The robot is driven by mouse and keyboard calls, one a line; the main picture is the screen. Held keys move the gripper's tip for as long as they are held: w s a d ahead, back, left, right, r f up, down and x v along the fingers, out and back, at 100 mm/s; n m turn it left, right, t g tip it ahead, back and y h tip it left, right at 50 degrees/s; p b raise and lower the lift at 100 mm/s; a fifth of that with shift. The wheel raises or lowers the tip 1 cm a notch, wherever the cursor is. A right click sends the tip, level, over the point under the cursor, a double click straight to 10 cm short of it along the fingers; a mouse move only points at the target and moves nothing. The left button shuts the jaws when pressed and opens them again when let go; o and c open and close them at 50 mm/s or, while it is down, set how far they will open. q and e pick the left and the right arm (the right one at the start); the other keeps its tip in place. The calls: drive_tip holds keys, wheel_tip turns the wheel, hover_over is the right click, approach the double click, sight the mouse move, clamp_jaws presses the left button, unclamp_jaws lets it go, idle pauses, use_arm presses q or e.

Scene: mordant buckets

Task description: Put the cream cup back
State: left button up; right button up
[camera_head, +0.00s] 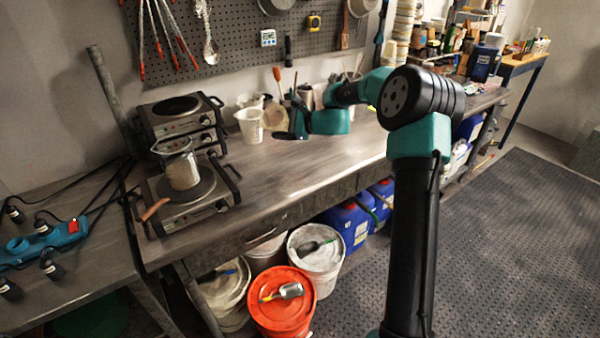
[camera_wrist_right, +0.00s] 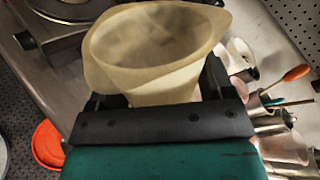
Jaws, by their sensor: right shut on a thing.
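The cream cup (camera_head: 249,127) is a tapered, open-topped cup with a pouring lip. In the head view it is at the back of the bench, right of the hot plates. In the wrist view the cup (camera_wrist_right: 150,50) fills the space between the fingers, mouth open and seemingly empty. My right gripper (camera_head: 273,134) comes in from the right and is shut on the cup's near side. The wrist view shows the gripper's fingers (camera_wrist_right: 155,97) around its lower part. I cannot tell whether the cup's base touches the bench. My left gripper is not in view.
Pale vessels (camera_head: 273,117) and a tool with an orange handle (camera_wrist_right: 297,73) stand close by. A pegboard (camera_head: 240,45) is behind. The bench top (camera_head: 290,170) in front is clear.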

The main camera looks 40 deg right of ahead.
drive_tip(key=s+a+f+m+t+h, duration=0.2)
drive_tip(key=s+a+f+m, duration=0.1)
drive_tip(key=s+f+m, duration=0.1)
drive_tip(key=s+a+f+m+t+h, duration=0.2)
drive_tip(key=s+a+f+m, duration=0.2)
drive_tip(key=f, duration=0.5)
drive_tip(key=m, duration=0.2)
drive_tip(key=shift+s+a+m+t+h, duration=0.15)
drive_tip(key=shift+a+m+t+h, duration=0.05)
drive_tip(key=shift+m+t+h, duration=0.1)
drive_tip(key=w+d, duration=0.2)
drive_tip(key=w, duration=0.2)
drive_tip(key=w+d+f, duration=0.1)
drive_tip(key=w+d, duration=0.2)
drive_tip(key=w, duration=0.1)
drive_tip(key=w+d, duration=0.3)
drive_tip(key=w, duration=0.2)
drive_tip(key=shift+d+f, duration=0.1)
drive_tip(key=shift+f, duration=0.1)
drive_tip(key=shift+w+d, duration=0.1)
drive_tip(key=shift+w, duration=0.15)
drive_tip(key=shift+f, duration=1.75)
drive_tip(key=shift+f, duration=0.15)
